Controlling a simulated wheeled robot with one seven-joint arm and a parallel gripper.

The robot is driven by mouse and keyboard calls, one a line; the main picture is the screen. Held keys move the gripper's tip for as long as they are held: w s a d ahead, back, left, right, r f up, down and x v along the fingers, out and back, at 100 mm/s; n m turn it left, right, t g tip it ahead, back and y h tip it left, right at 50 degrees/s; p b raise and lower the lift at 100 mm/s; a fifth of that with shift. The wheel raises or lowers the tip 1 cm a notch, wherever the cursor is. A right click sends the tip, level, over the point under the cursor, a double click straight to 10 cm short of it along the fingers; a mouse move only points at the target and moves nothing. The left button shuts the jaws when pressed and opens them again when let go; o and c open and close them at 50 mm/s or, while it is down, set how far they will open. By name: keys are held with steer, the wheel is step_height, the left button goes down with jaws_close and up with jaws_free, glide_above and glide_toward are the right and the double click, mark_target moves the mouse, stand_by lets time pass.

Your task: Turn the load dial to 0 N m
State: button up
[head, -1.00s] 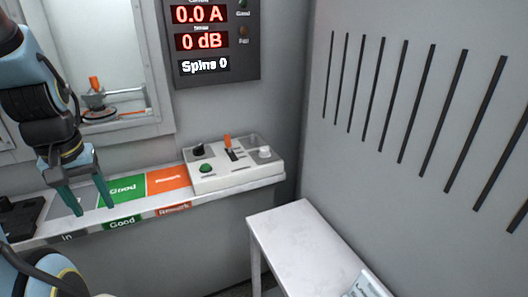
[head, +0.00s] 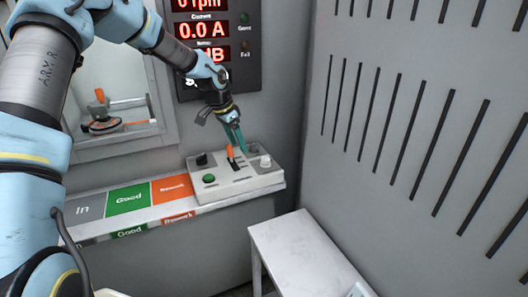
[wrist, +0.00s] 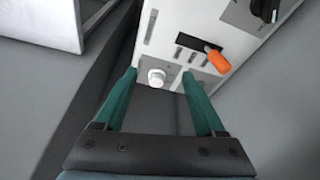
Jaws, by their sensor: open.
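The control box (head: 212,188) stands at the right end of the shelf. It carries a black knob (head: 202,159), a green button (head: 209,178), an orange-handled lever (head: 231,153) and a white knob (head: 265,161). Its labels are too small to read, so I cannot tell which knob is the load dial. My gripper (head: 237,148) is open, pointing down over the back right of the box. In the wrist view, the white knob (wrist: 156,77) shows between my gripper's (wrist: 160,72) fingers, apparently below them. The orange lever handle (wrist: 217,62) and black knob (wrist: 265,9) lie right of the fingers.
The display panel (head: 247,70) hangs on the wall behind the box, partly hidden by my arm. Good (head: 127,199) and Rework (head: 171,188) zones lie left of the box, bare. A white table (head: 305,250) stands in front, and a slotted wall (head: 400,140) rises at right.

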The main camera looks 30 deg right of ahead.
steer(key=m+h, duration=0.1)
steer(key=m, duration=0.1)
glide_toward(265, 158)
steer(key=v, duration=0.2)
steer(key=p+x, duration=0.4)
steer(key=x, duration=0.6)
steer(key=shift+s+f, duration=0.15)
steer(key=shift+f, duration=0.2)
jaws_close()
